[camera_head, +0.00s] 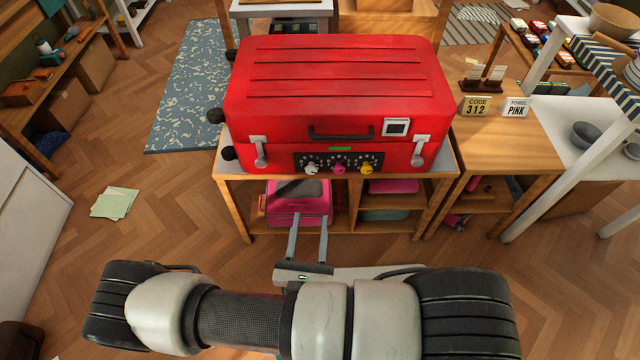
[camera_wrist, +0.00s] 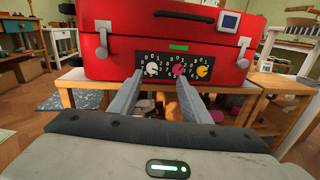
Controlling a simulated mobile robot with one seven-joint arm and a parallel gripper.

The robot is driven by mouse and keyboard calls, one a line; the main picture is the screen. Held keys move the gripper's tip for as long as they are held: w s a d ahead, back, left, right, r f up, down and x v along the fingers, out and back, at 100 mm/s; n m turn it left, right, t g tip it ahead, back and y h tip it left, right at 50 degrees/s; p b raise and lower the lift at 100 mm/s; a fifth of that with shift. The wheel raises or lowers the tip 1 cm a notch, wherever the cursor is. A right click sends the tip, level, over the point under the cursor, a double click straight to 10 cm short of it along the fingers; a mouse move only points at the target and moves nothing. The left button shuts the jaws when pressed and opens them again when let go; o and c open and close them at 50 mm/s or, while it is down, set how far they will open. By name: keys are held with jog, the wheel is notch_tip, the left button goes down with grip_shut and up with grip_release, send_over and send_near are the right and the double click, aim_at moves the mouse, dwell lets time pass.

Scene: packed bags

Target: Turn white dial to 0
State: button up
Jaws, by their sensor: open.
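The white dial (camera_head: 311,168) is the leftmost of three dials on the black panel on the front of a red suitcase (camera_head: 350,85). It also shows in the wrist view (camera_wrist: 152,70), just beyond the left finger's tip. The digit it points at is too small to tell. The pink dial (camera_head: 339,168) is in the middle and the yellow dial (camera_head: 367,168) is on the right. My gripper (camera_head: 308,222) is open and empty in front of the suitcase, apart from the dials. In the wrist view its fingers (camera_wrist: 162,78) point toward the panel.
The suitcase lies on a wooden shelf table (camera_head: 235,195) with a pink bag (camera_head: 297,208) underneath. Cards reading "CODE 312" (camera_head: 477,107) and "TOWEL PINK" (camera_head: 515,108) stand on the side table at right. Papers (camera_head: 114,203) lie on the floor at left.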

notch_tip(320, 180, down, 3)
jog(key=n+y, duration=0.2)
jog(key=b, duration=0.3)
send_near(311, 171)
jog(key=w, duration=0.8)
jog(key=shift+d, duration=0.15)
jog(key=shift+s, duration=0.1)
jog(key=c, duration=1)
